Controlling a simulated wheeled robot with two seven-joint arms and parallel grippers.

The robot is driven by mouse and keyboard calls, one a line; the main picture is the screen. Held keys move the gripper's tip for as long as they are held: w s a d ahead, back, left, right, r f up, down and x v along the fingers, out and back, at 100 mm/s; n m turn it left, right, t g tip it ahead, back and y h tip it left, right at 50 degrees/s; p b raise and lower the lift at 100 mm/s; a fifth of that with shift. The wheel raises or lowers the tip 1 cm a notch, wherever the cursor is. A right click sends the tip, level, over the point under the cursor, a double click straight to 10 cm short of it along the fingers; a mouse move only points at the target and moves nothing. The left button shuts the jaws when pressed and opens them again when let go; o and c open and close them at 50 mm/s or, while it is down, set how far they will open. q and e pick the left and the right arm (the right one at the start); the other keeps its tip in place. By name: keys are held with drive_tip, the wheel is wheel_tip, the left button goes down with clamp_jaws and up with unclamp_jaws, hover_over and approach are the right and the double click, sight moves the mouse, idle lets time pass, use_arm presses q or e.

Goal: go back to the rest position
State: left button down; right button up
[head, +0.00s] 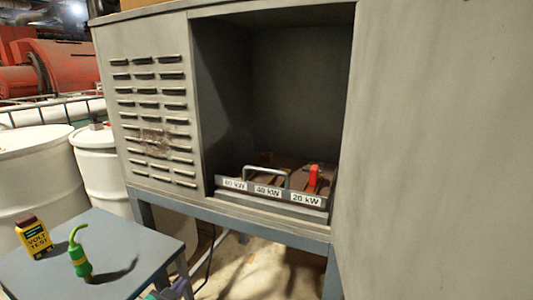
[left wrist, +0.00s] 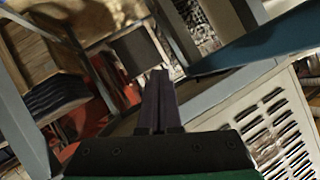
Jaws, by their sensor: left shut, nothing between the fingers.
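My left gripper (head: 177,289) shows only in part at the bottom edge of the head view, just right of a small grey-blue table. In the left wrist view its two dark fingers (left wrist: 160,75) are together with nothing between them. My right gripper is in neither view.
A grey cabinet (head: 270,14) has an open bay with a pull-out tray (head: 272,195) labelled 80, 40 and 20 kW, a metal handle and a red lever (head: 313,176). The small table (head: 124,235) holds a yellow volt tester (head: 34,238) and a green tool (head: 80,258). White drums (head: 38,170) stand left.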

use_arm(q)
drive_tip(key=s+f+n+g, duration=0.2)
drive_tip(key=s+f+g, duration=0.3)
drive_tip(key=s, duration=0.5)
drive_tip(key=s+f+n+g, duration=0.2)
drive_tip(key=s+f+g, duration=0.25)
drive_tip(key=s, duration=0.65)
wheel_tip(320, 180, down, 20)
drive_tip(key=s+g+p, duration=0.1)
drive_tip(key=s+p, duration=0.1)
drive_tip(key=s+a+f+g+p, duration=0.1)
drive_tip(key=s+a+f, duration=0.2)
drive_tip(key=s+f, duration=1.1)
drive_tip(key=s, duration=0.3)
drive_tip(key=shift+s+a+f+m, duration=0.15)
drive_tip(key=shift+f+m, duration=0.25)
